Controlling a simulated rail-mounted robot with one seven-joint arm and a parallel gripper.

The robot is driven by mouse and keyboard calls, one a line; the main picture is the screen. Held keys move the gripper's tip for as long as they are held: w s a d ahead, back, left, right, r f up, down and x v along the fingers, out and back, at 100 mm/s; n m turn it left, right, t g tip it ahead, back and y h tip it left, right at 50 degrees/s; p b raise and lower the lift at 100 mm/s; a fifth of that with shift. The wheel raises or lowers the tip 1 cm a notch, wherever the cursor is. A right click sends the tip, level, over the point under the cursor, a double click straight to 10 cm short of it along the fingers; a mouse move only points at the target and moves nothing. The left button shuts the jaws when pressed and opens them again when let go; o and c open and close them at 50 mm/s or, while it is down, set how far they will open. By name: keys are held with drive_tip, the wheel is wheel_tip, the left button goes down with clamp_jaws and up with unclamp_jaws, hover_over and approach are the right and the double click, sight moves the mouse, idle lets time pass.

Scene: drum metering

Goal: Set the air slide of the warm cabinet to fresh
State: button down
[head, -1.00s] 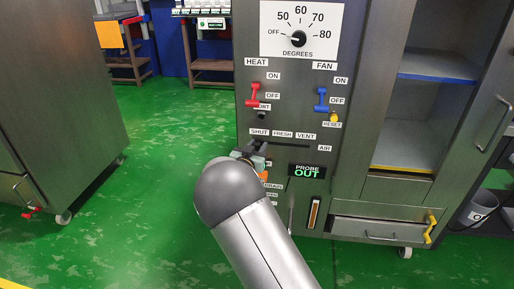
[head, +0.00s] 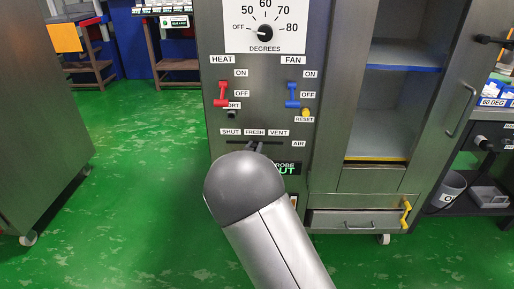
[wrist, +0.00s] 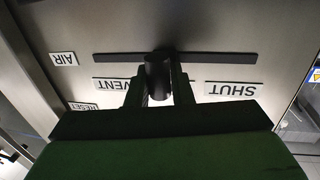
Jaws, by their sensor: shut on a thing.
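The air slide is a dark horizontal slot (head: 235,142) on the warm cabinet (head: 320,150), under the labels SHUT (head: 231,132), FRESH (head: 255,132) and VENT (head: 279,133). The wrist view shows the slot (wrist: 215,58) upside down, with a dark round knob (wrist: 157,78) standing out of it. My gripper (head: 254,147) is at the slot below FRESH. In the wrist view my gripper (wrist: 159,88) has its fingers on both sides of the knob, shut on it. The knob stands between VENT (wrist: 113,84) and SHUT (wrist: 232,89); FRESH is hidden there.
Above the slot are the red heat lever (head: 222,95), the blue fan lever (head: 292,95), a yellow reset button (head: 305,112) and the degrees dial (head: 265,33). My arm hides the panel below. Green floor is free at the left.

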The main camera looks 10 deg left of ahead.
drive_tip(key=c, duration=1.3)
unclamp_jaws()
drive_tip(key=s+p, duration=0.1)
drive_tip(key=s, duration=0.4)
drive_tip(key=s+a+p, duration=0.1)
drive_tip(key=s, duration=0.5)
drive_tip(key=s+a+p, duration=0.1)
drive_tip(key=s, duration=0.5)
drive_tip(key=shift+s+p, duration=0.2)
drive_tip(key=shift+p, duration=0.1)
